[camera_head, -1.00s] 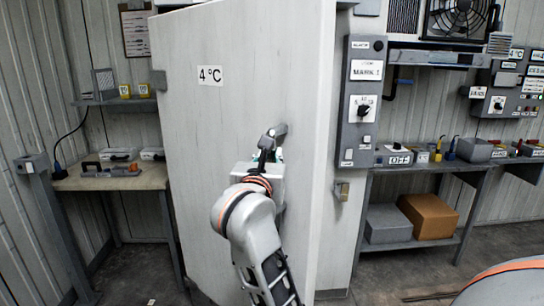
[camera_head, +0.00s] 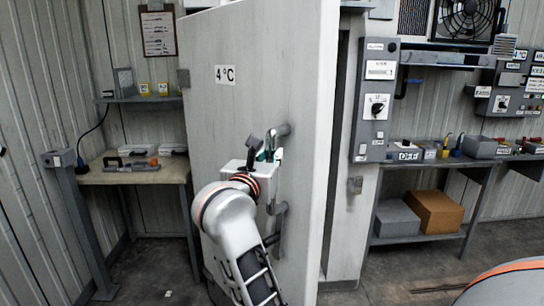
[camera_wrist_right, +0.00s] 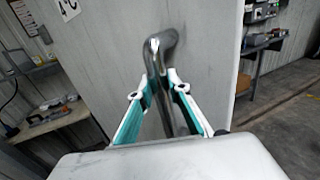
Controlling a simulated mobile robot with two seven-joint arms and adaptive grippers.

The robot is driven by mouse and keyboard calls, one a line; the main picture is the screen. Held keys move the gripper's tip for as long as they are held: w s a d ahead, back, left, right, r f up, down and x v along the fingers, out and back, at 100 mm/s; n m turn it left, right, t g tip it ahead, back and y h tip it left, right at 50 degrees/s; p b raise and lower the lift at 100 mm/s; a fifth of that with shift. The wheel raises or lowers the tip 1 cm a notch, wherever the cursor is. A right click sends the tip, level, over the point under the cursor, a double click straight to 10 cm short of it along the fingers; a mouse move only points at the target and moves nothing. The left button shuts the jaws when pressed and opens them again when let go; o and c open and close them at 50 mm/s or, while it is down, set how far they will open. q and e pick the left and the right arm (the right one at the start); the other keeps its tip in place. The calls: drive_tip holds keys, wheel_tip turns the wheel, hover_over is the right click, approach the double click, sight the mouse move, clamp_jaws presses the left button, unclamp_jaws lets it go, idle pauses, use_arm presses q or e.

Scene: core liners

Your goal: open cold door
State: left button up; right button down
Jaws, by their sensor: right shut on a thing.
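The cold door (camera_head: 235,110) is a tall pale panel marked "4 °C". It stands ajar, with a dark gap (camera_head: 337,130) between its right edge and the frame. Its grey bar handle (camera_head: 280,225) is upright on the right part of the panel. My right gripper (camera_head: 268,155) is at the upper part of the handle. In the right wrist view, the handle (camera_wrist_right: 160,70) passes between the two teal-lined fingers of my right gripper (camera_wrist_right: 163,98), which are closed in on it. My right arm hides part of the door's lower half. My left gripper is not in view.
A grey control panel (camera_head: 376,100) with a knob is right of the doorway. A shelf with a cardboard box (camera_head: 434,212) and a grey bin (camera_head: 396,218) stands further right. A small bench (camera_head: 130,177) stands left of the door. Floor is clear at the right.

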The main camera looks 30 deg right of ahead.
drive_tip(key=shift+w+a+r, duration=0.2)
drive_tip(key=shift+a+r, duration=0.05)
drive_tip(key=shift+a, duration=0.2)
drive_tip(key=c, duration=2.2)
unclamp_jaws()
drive_tip(key=shift+c, duration=0.2)
drive_tip(key=o, duration=0.3)
drive_tip(key=shift+w+a+f, duration=0.15)
drive_tip(key=shift+w+f, duration=0.05)
drive_tip(key=shift+w, duration=0.2)
drive_tip(key=shift+o, duration=0.2)
drive_tip(key=shift+s, duration=0.2)
drive_tip(key=shift+s+d+f, duration=0.1)
drive_tip(key=shift+d, duration=0.15)
